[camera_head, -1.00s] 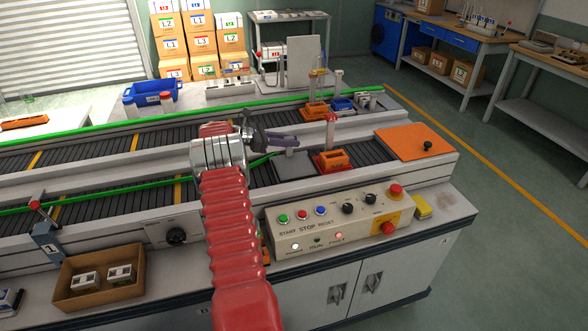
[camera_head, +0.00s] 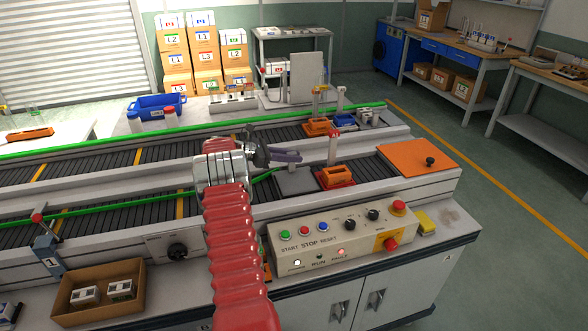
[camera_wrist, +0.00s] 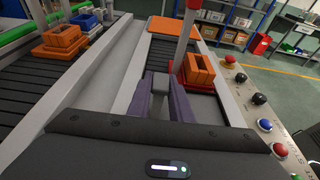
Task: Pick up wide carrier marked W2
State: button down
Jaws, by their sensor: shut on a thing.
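My gripper (camera_head: 298,156) reaches over the near conveyor from the left. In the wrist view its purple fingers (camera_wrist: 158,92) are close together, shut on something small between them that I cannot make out. An orange carrier on a red base (camera_head: 335,174) stands on the near conveyor, right of the fingers; it also shows in the wrist view (camera_wrist: 200,72), apart from them. A second orange carrier (camera_head: 318,127) is on the far conveyor, at upper left in the wrist view (camera_wrist: 62,42). I cannot read a W2 mark on either carrier.
A post with a red top (camera_head: 333,147) stands close beside the near carrier. A flat grey plate (camera_head: 296,181) lies left of it, and an orange panel (camera_head: 415,157) lies to the right. The control box (camera_head: 335,236) is in front. A cardboard box (camera_head: 98,310) sits front left.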

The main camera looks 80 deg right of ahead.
notch_tip(320, 180, up, 10)
jog(key=shift+r, duration=0.1)
dwell(0.4)
